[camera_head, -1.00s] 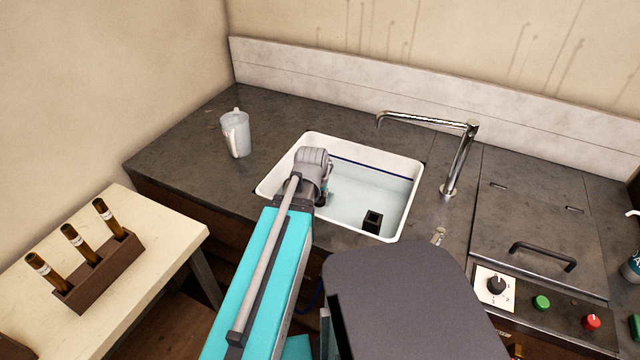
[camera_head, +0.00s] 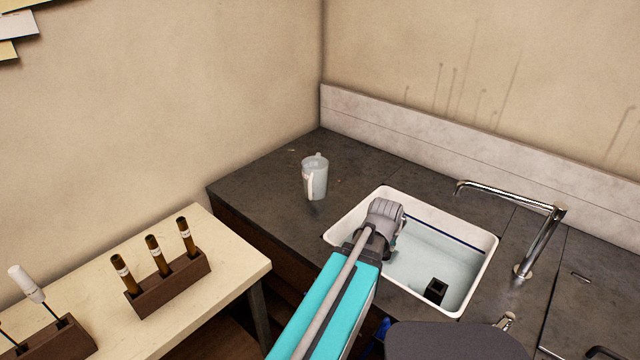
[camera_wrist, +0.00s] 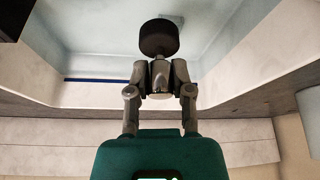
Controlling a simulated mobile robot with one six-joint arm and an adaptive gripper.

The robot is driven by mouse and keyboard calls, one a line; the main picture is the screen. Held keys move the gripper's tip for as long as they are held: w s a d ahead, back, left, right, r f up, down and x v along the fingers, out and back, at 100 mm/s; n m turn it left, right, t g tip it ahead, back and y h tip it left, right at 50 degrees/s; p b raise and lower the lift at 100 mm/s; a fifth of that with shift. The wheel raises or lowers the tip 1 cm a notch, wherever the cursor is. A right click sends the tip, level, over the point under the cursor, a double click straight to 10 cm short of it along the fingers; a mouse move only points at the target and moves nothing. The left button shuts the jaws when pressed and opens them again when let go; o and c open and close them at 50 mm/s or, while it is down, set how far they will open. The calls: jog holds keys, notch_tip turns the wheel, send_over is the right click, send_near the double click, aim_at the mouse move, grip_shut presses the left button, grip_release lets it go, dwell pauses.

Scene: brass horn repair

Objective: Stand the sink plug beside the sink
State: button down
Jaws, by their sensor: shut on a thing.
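The sink plug (camera_wrist: 158,38) shows in the wrist view as a dark round head beyond my fingertips. My gripper (camera_wrist: 160,76) is shut on its pale, narrower part, which sits between the two fingers. In the head view my gripper (camera_head: 389,246) is over the left part of the white sink (camera_head: 468,219), inside its rim. The plug is mostly hidden there behind my wrist. The sink has a pale blue inside and a dark blue line along its back wall.
A black square block (camera_head: 436,290) stands in the sink. A chrome tap (camera_head: 540,240) is right of the sink. A clear jug (camera_head: 316,178) stands left of it on the dark counter (camera_head: 262,190), with bare counter around. A cream table (camera_head: 222,240) holds a wooden rack (camera_head: 165,285).

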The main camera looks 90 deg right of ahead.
notch_tip(320, 180, up, 17)
jog(key=p, duration=1.5)
jog(key=shift+f+p, duration=0.2)
jog(key=shift+p, duration=0.2)
